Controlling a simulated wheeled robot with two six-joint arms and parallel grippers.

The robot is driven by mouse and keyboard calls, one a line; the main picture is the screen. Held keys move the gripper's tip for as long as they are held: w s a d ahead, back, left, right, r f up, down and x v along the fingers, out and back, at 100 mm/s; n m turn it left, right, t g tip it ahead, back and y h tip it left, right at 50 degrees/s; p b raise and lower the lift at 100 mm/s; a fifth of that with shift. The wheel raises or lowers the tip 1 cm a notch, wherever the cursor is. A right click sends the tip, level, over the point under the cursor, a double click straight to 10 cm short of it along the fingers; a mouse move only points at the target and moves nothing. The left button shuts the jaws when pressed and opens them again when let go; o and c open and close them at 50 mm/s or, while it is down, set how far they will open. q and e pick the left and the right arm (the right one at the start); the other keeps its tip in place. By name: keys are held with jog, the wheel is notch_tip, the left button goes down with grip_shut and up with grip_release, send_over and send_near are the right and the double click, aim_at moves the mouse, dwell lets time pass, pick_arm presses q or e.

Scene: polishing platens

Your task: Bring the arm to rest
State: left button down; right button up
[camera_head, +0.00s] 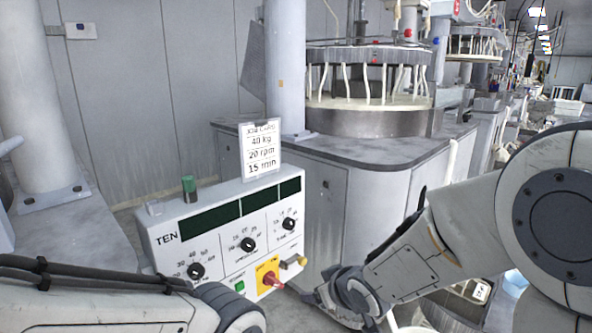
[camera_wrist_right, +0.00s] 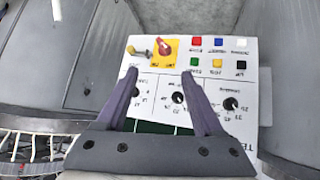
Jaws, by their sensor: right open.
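My right gripper (camera_wrist_right: 160,82) is open in the wrist view, with nothing between its two purple-grey fingers. The fingers overlap the image of the white control panel (camera_wrist_right: 145,62); I cannot tell the gap to it. In the head view the right gripper (camera_head: 325,297) is low, just right of the control panel (camera_head: 160,223), and partly hidden by its own wrist. My left arm crosses the bottom left of the head view; its gripper is out of frame.
The panel has dark displays, three black knobs (camera_head: 248,244), a red switch (camera_head: 272,281) on yellow and a green button. A sign (camera_head: 261,148) reads 40 kg, 20 rpm, 15 min. A grey cabinet (camera_head: 370,180) with a round polishing machine (camera_head: 368,90) stands behind.

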pick_arm(q)
notch_tip(320, 180, up, 18)
jog(key=p, duration=1.5)
jog(key=shift+r+p, duration=0.15)
jog(key=shift+p, duration=0.15)
pick_arm(e)
jog(key=s+r+g, duration=0.3)
jog(key=s+r, duration=0.3)
jog(key=s, duration=0.3)
jog(key=s+r+n+g+h, duration=0.1)
jog(key=s+r+g, duration=0.1)
jog(key=s+r, duration=0.4)
jog(key=s+r+g+h, duration=0.1)
jog(key=s+r+g, duration=0.2)
jog(key=s, duration=0.9)
notch_tip(320, 180, up, 4)
jog(key=shift+s+a+f+g, duration=0.2)
jog(key=shift+f+g, duration=0.05)
jog(key=shift+g, duration=0.05)
jog(key=shift+a, duration=0.1)
